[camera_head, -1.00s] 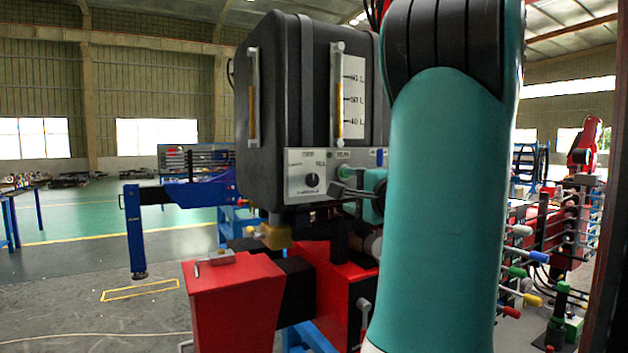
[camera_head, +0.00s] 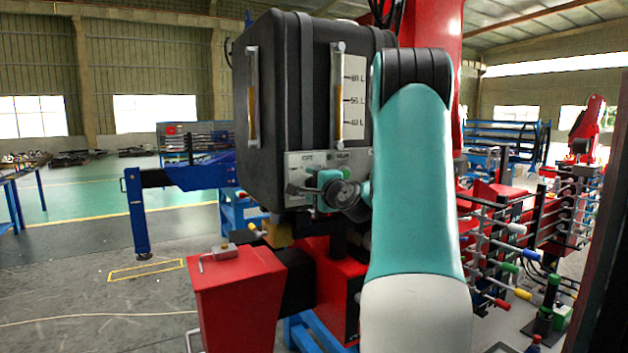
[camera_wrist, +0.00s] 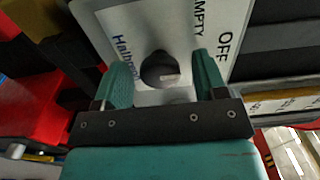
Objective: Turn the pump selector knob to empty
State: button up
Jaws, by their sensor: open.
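The pump selector knob (camera_wrist: 160,69) is dark and round with a short white mark on its lower right side in the wrist view. It sits on a pale label plate (camera_wrist: 150,25) with tilted lettering, including EMPTY and OFF. My gripper (camera_wrist: 162,60) is open, with one teal finger on either side of the knob and a gap visible at both sides. I cannot tell whether the fingers reach past its face. In the head view my gripper (camera_head: 308,187) is in front of the control panel (camera_head: 360,161) and hides the knob.
The black tank (camera_head: 290,90) with upright level gauges (camera_head: 338,95) stands above the panel. A red box-shaped part (camera_head: 238,290) is below left, and a blue arm (camera_head: 137,215) stands farther left. Rods with coloured handles (camera_head: 510,267) are at the right.

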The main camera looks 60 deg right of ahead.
jog(key=c, duration=0.9)
jog(key=shift+f+n+b, duration=0.15)
jog(key=shift+n+b, duration=0.25)
jog(key=shift+b, duration=0.3)
jog(key=n+b, duration=0.8)
jog(key=b, duration=0.4)
